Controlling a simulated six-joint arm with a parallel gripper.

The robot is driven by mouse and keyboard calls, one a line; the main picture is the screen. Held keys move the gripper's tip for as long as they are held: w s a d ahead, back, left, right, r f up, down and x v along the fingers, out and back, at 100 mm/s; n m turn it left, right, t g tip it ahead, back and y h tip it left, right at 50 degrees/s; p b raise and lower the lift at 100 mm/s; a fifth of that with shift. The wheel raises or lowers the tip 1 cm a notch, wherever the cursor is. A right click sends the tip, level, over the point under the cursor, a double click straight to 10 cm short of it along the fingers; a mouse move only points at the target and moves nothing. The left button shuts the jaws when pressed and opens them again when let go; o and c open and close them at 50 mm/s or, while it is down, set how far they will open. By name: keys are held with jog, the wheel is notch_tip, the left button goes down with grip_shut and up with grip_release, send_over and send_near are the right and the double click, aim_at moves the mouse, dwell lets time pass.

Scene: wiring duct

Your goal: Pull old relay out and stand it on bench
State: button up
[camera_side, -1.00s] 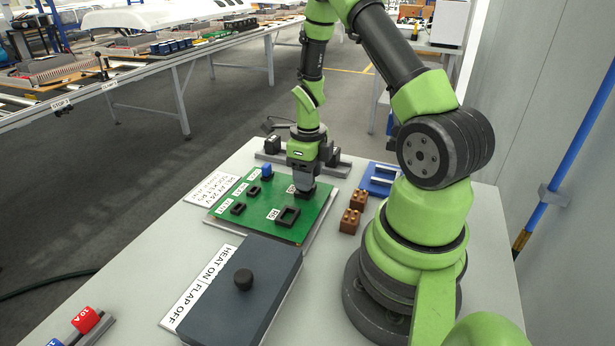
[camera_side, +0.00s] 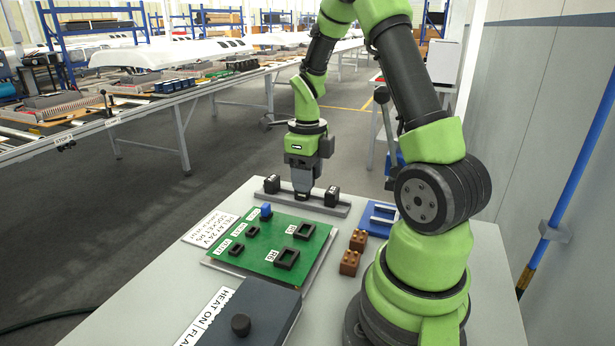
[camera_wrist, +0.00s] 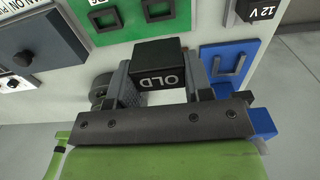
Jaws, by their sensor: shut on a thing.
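My gripper (camera_side: 302,188) is shut on the old relay, a black block. In the wrist view the old relay (camera_wrist: 158,55) sits between the two fingers with its white "OLD" lettering showing. In the side view the gripper points down behind the green board (camera_side: 322,232), over or just in front of the grey rail; the exact gap is hard to judge. The board's rear-right socket (camera_side: 303,231) is empty, with an open black frame. The bench (camera_side: 420,290) is pale grey.
Black blocks (camera_side: 271,184) (camera_side: 331,196) stand on the grey rail. A blue tray (camera_side: 377,218) and two brown terminal blocks (camera_side: 355,241) (camera_side: 349,263) are right of the board. A dark box with a knob (camera_side: 241,324) is in front.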

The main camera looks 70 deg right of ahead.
jog(key=shift+r, duration=0.1)
jog(key=shift+r, duration=1.85)
jog(key=w+a+f+n, duration=0.4)
jog(key=w+a+n, duration=0.95)
jog(key=a, duration=0.25)
jog(key=a+f+n, duration=0.1)
jog(key=a+f, duration=0.1)
jog(key=a, duration=0.1)
jog(key=w+a+f+n, duration=0.1)
jog(key=a+f+n, duration=0.1)
jog(key=f, duration=0.1)
jog(key=w+a+f+n, duration=0.1)
jog(key=a+f, duration=0.2)
jog(key=shift+w+a+n, duration=0.15)
jog(key=shift+a+n, duration=0.1)
jog(key=shift+a, duration=0.05)
jog(key=shift+f, duration=2.15)
